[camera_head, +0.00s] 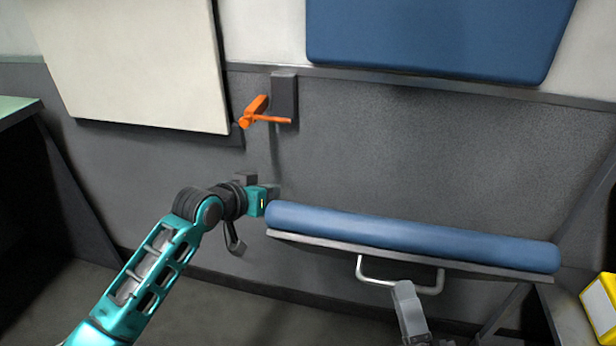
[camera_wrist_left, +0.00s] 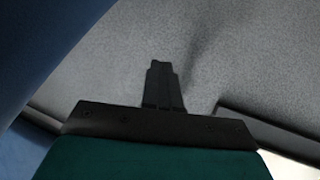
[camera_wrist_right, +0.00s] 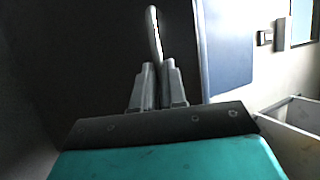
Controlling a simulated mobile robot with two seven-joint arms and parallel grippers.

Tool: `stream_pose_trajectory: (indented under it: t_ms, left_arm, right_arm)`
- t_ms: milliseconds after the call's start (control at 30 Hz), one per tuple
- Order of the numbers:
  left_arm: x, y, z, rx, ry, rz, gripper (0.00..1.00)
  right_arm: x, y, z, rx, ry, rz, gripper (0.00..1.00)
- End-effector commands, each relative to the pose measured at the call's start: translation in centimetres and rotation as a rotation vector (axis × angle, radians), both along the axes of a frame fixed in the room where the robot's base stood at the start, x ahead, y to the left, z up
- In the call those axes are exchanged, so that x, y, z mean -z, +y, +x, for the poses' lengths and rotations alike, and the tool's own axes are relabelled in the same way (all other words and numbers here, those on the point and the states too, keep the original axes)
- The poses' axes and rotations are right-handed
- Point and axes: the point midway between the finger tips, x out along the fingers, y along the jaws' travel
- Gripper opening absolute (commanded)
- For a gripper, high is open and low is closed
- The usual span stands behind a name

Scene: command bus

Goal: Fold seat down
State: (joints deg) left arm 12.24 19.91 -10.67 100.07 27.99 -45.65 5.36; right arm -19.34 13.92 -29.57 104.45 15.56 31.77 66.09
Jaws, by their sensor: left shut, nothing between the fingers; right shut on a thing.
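The seat (camera_head: 410,237) is a long blue cushion on a thin grey board, seen edge-on in the head view, its right end a little lower in the picture. I cannot tell its exact tilt. A pale U-shaped handle (camera_head: 372,279) sticks out below its front; its bar shows in the right wrist view (camera_wrist_right: 153,30). My right gripper (camera_head: 404,290) is shut on this handle. My left gripper (camera_head: 274,190) is shut and empty beside the seat's left end; its closed fingers show in the left wrist view (camera_wrist_left: 160,82). An orange latch (camera_head: 262,117) sits on the wall above it.
A blue padded panel (camera_head: 430,35) and a cream board (camera_head: 140,60) are on the wall above. A greenish table edge (camera_head: 18,110) is at far left. A yellow-and-white box (camera_head: 602,308) lies at the right edge. Floor (camera_head: 230,310) shows below the seat.

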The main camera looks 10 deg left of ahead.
Motion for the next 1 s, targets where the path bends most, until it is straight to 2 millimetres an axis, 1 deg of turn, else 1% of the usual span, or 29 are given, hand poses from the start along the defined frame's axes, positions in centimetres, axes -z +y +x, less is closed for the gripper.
stream_pose_trajectory:
  t_ms: [33,100,167,200,300,400,533,600,667,767,867,967,1000]
  left_arm:
    - [-1.4,-1.1,1.2,0.049,-0.005,0.02,0.0]
    - [-2.8,-2.8,2.3,0.129,-0.002,0.054,0.0]
    - [-3.7,-4.6,2.9,0.212,0.003,0.095,0.0]
    - [-4.4,-5.9,3.1,0.273,0.005,0.129,0.0]
    - [-5.5,-9.2,3.1,0.443,0.013,0.234,0.0]
    - [-6.4,-12.0,2.7,0.617,0.02,0.352,0.0]
    - [-7.3,-14.2,1.8,0.835,0.031,0.516,0.0]
    - [-7.8,-14.8,1.3,0.946,0.044,0.601,0.0]
    - [-8.2,-14.9,0.9,1.036,0.063,0.668,0.0]
    - [-9.4,-14.4,0.4,1.159,0.132,0.734,0.0]
    - [-11.4,-13.1,-0.1,1.252,0.241,0.736,0.0]
    - [-14.3,-11.7,-0.9,1.33,0.356,0.701,0.0]
    - [-15.7,-11.1,-1.3,1.361,0.395,0.684,0.0]
  right_arm:
    - [-0.2,0.0,0.1,0.0,-0.004,0.002,0.0]
    - [-0.2,0.0,0.1,0.001,-0.004,0.002,0.0]
    - [-0.2,0.0,0.1,0.001,-0.005,0.003,0.0]
    - [-0.2,0.0,0.1,0.001,-0.005,0.003,0.0]
    - [-0.2,0.0,0.1,0.001,-0.005,0.003,0.0]
    - [-0.2,0.0,0.1,0.001,-0.005,0.003,0.0]
    - [-0.2,0.0,0.1,0.001,-0.005,0.003,0.0]
    - [-0.2,0.0,0.1,0.001,-0.004,0.003,0.0]
    - [-0.2,0.0,0.1,0.001,-0.004,0.003,0.0]
    - [-0.2,0.0,0.1,0.001,-0.004,0.003,0.0]
    - [-0.2,0.0,0.1,0.001,-0.004,0.003,0.0]
    - [-0.2,0.0,0.1,0.001,-0.004,0.003,0.0]
    - [-0.2,0.0,0.1,0.001,-0.004,0.003,0.0]
